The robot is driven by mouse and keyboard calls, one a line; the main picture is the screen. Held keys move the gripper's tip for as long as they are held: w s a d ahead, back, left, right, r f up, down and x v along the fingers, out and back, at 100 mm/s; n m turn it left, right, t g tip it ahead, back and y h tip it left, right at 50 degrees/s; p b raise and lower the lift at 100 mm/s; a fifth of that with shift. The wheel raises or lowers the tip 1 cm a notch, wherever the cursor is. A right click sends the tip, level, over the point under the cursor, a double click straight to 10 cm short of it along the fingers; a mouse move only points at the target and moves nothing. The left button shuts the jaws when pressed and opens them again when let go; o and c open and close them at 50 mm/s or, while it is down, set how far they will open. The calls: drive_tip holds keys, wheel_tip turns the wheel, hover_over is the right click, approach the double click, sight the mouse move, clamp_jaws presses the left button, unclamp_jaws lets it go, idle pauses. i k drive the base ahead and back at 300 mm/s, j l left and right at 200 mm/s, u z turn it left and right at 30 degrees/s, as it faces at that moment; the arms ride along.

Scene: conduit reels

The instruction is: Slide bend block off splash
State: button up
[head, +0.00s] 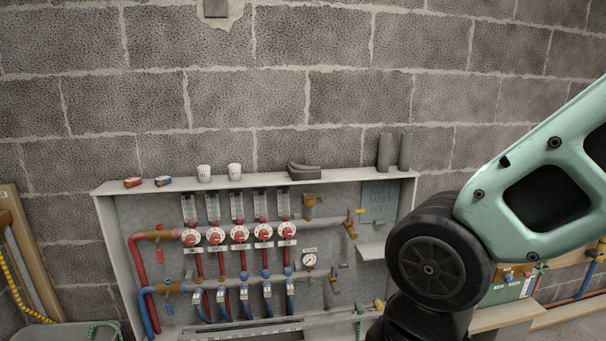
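A dark grey curved block (304,170), which looks like the bend block, lies on the top ledge of the grey manifold cabinet (110,187). It rests right of two white cups and left of two dark cylinders. I cannot tell for sure which surface is the splash; the block lies on the cabinet's top ledge, near the block wall. My arm comes in from the right, its black wrist joint in front of the cabinet's right side. My gripper's fingers do not show, and the arm hides part of the cabinet's right edge.
Two white cups (204,173) (235,171), two tape rolls (133,182) (163,181) and two dark cylinders (385,152) (405,151) share the ledge. Red and blue pipes with valves fill the cabinet. A small shelf (372,251) juts out at its right. Ledge between block and cylinders is clear.

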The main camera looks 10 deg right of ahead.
sight(297, 172)
drive_tip(key=i+j+z, duration=0.3)
drive_tip(key=i+j, duration=0.15)
drive_tip(key=i+j+z, duration=0.3)
drive_tip(key=i+j, duration=0.25)
drive_tip(key=i+j+z, duration=0.3)
drive_tip(key=j, duration=0.35)
drive_tip(key=i, duration=0.1)
